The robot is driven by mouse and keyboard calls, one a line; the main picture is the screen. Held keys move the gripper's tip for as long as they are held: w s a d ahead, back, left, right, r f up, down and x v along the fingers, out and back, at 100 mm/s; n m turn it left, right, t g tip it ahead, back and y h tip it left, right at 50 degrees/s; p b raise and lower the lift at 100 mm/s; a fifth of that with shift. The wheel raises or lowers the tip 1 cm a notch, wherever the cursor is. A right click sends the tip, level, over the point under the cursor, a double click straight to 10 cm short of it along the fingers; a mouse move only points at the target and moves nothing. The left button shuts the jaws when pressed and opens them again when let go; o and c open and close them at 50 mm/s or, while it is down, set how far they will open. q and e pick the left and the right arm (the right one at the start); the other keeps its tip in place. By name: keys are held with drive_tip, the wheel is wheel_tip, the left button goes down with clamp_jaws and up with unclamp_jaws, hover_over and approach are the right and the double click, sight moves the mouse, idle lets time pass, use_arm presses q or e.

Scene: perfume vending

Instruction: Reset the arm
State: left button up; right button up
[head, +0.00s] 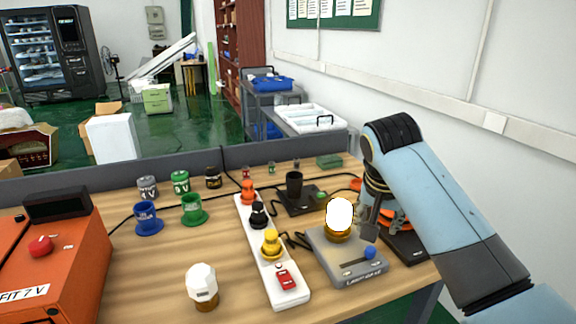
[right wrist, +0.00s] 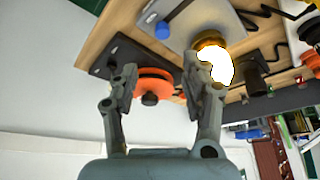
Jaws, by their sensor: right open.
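My right arm comes in from the right in the head view, with its gripper (head: 370,222) pointing down over the right end of the table. In the right wrist view the two fingers of this gripper (right wrist: 160,80) stand apart with nothing held between them. A bright white object with a gold base (head: 339,215) stands on a grey device (head: 345,262), just left of the gripper. It also shows beside one finger in the right wrist view (right wrist: 216,66). An orange round part on a black base (right wrist: 154,84) lies beyond the fingers. My left gripper is not in view.
A white strip (head: 255,244) holds orange, black and yellow pieces and a red switch. A black cup (head: 294,186) stands behind the grey device. A wall (head: 500,160) rises at right.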

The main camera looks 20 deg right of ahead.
drive_tip(key=s+a+n+y, duration=0.3)
drive_tip(key=s+n, duration=0.6)
drive_tip(key=s, duration=1.8)
drive_tip(key=s+d+f+b, duration=0.1)
drive_tip(key=f+b, duration=0.2)
drive_tip(key=f, duration=1)
drive_tip(key=s+f+g+b, duration=0.15)
drive_tip(key=f+b, duration=0.25)
drive_tip(key=f, duration=0.9)
drive_tip(key=s+d+f+b, duration=0.1)
drive_tip(key=s+f+b, duration=0.15)
drive_tip(key=f, duration=1.15)
drive_tip(key=s+f+b, duration=0.6)
drive_tip(key=s+f, duration=1)
drive_tip(key=f, duration=0.3)
drive_tip(key=shift+s+d+g+h+b, duration=0.2)
drive_tip(key=shift+d+g+h+b, duration=0.2)
drive_tip(key=shift+d+g, duration=0.05)
